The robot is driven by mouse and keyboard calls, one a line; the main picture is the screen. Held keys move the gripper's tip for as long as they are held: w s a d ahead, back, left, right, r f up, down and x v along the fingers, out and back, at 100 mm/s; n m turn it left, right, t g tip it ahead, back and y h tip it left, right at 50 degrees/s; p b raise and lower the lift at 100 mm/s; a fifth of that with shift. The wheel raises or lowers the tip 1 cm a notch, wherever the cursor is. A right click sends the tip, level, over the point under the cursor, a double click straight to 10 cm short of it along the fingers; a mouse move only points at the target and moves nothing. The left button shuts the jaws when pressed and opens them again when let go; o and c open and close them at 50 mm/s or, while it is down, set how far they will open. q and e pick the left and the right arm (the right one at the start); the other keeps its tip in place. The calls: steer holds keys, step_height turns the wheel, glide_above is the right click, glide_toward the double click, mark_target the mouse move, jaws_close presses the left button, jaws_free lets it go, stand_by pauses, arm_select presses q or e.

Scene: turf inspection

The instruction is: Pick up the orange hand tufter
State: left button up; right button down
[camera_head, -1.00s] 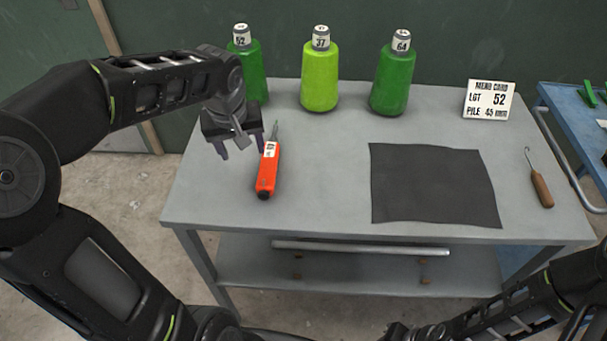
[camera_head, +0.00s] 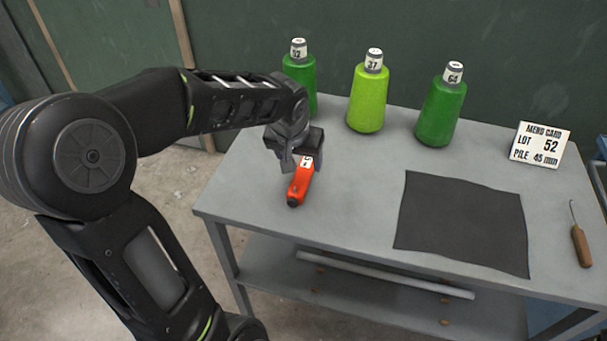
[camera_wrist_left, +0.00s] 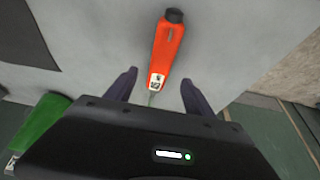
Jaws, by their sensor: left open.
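The orange hand tufter (camera_head: 300,185) lies on the left part of the grey table, its black end toward the table's front edge. Its white label end and metal tip are partly hidden by my left gripper (camera_head: 298,168). In the left wrist view the tufter (camera_wrist_left: 166,48) lies with its label end between the two open fingers of my left gripper (camera_wrist_left: 157,92), touching neither that I can see. The label and part of the thin tip show there. My right gripper is not in view.
Green cones labelled 52 (camera_head: 300,75), 37 (camera_head: 367,100) and 64 (camera_head: 441,110) stand along the back. A mend card (camera_head: 540,146) stands at the right. A dark mat (camera_head: 462,222) and a wooden-handled hook (camera_head: 580,245) lie on the table (camera_head: 350,220).

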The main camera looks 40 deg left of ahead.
mark_target(304, 170)
arm_select(q)
steer(key=shift+w+f, duration=0.25)
steer(key=shift+f, duration=0.45)
steer(key=shift+p+x, duration=0.5)
steer(key=shift+x, duration=2.15)
steer(key=shift+a, duration=0.1)
steer(key=shift+r, duration=0.1)
jaws_close()
